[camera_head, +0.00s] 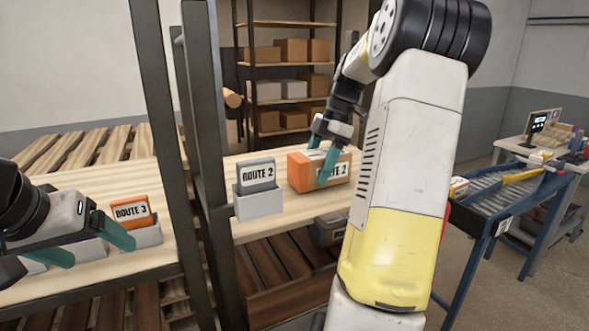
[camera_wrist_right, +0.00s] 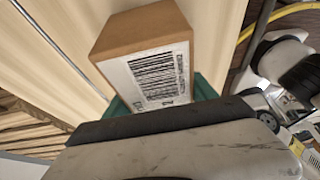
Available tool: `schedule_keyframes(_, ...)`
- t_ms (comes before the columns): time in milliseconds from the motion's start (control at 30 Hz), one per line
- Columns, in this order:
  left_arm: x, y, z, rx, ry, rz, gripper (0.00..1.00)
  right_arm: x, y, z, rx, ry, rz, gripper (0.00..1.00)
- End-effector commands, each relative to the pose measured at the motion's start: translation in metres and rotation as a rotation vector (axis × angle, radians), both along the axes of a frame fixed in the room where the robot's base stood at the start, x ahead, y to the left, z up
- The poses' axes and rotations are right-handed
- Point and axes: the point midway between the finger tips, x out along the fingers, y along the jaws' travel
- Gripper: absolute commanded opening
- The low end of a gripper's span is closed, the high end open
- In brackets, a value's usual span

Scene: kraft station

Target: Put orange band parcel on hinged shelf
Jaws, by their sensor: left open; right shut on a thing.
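The orange band parcel (camera_head: 301,171) is a box with an orange end and a white label, partly covered by my fingers in the head view. In the right wrist view the parcel (camera_wrist_right: 140,32) shows brown cardboard and a barcode label. My right gripper (camera_head: 326,167) is shut on it, with teal fingers on either side. The parcel is over the pale wooden shelf (camera_head: 272,224) right of the dark post; I cannot tell whether it rests on it. No hinge is visible. My left gripper (camera_head: 95,247) is open at the lower left.
A grey ROUTE 2 holder (camera_head: 258,205) stands left of the parcel. An orange ROUTE 3 card (camera_head: 131,212) stands in another holder near my left gripper. Dark posts (camera_head: 205,120) divide the shelf. A roller conveyor (camera_head: 510,190) is at the right.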

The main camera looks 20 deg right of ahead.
Motion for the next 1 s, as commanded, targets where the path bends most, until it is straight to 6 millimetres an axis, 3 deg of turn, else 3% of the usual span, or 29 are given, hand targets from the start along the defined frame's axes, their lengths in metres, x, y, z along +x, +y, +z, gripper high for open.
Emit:
schedule_keyframes(300, 0.000, 0.000, 0.000, 0.000, 0.000, 0.000, 0.79, 0.000, 0.000, -0.005, -0.001, -0.002, -0.001, 0.06)
schedule_keyframes(333, 0.000, 0.000, 0.000, 0.000, 0.000, 0.000, 0.79, 0.000, 0.000, -0.006, -0.001, -0.001, 0.000, 0.67)
schedule_keyframes(433, 0.000, 0.000, 0.000, 0.000, 0.000, 0.000, 0.79, 0.000, 0.000, -0.005, -0.001, -0.001, 0.000, 0.87)
schedule_keyframes(800, 0.000, 0.000, 0.000, 0.000, 0.000, 0.000, 0.79, 0.001, -0.001, -0.002, -0.002, -0.003, -0.001, 0.87)
schedule_keyframes(1000, 0.000, 0.000, 0.000, 0.000, 0.000, 0.000, 0.79, 0.002, -0.012, 0.024, -0.004, -0.006, -0.002, 0.87)
